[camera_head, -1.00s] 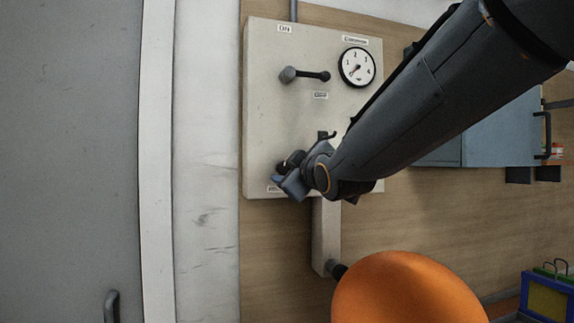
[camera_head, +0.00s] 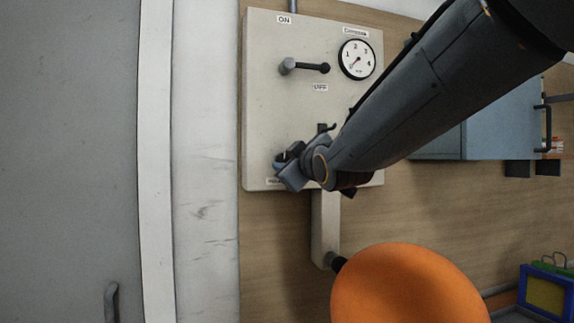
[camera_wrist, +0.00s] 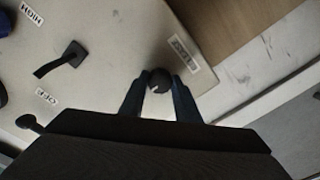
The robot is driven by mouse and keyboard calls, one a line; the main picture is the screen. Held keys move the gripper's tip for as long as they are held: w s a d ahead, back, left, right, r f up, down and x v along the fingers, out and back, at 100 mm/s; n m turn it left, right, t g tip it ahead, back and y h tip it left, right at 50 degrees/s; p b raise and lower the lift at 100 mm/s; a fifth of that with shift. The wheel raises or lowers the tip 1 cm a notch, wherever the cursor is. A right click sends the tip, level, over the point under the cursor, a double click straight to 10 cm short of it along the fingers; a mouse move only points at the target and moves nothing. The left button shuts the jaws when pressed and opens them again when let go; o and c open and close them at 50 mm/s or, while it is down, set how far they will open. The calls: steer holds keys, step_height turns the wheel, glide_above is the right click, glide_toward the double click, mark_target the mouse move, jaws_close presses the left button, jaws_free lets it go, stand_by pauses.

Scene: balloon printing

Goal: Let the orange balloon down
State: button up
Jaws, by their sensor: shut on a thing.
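The orange balloon (camera_head: 405,288) is round and inflated, at the bottom of the head view, its lower part cut off. Its neck meets a dark nozzle (camera_head: 338,263) at the foot of a pale pipe (camera_head: 325,225) below the panel. My gripper (camera_head: 286,162) is at the panel's lower left. In the wrist view its two fingers (camera_wrist: 160,90) are shut on a dark round knob (camera_wrist: 160,78) with a small pale mark. In the head view my gripper largely hides the knob.
The pale panel (camera_head: 262,110) carries an ON/OFF lever (camera_head: 308,67) and a gauge (camera_head: 357,60), its needle at the low end. A small dark lever (camera_wrist: 62,60) lies between HIGH and OFF labels. A blue-grey cabinet (camera_head: 500,120) is at right. A blue-framed item (camera_head: 545,292) stands lower right.

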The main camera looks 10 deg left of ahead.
steer(key=shift+s+a+f+m+t+h+b, duration=0.1)
steer(key=shift+m+t+b, duration=0.05)
steer(key=shift+m+b, duration=2.45)
steer(key=shift+w+a+m+t+h+b, duration=0.1)
steer(key=shift+m+t+b, duration=0.1)
steer(key=shift+m+b, duration=2.4)
steer(key=shift+s+f+m+t+h+b, duration=0.15)
steer(key=shift+m+b, duration=1.35)
steer(key=shift+m, duration=2.2)
steer(key=shift+r, duration=0.1)
steer(key=o, duration=1)
steer(key=shift+o, duration=0.2)
steer(key=shift+d, duration=0.1)
steer(key=v, duration=0.7)
steer(key=shift+s, duration=0.25)
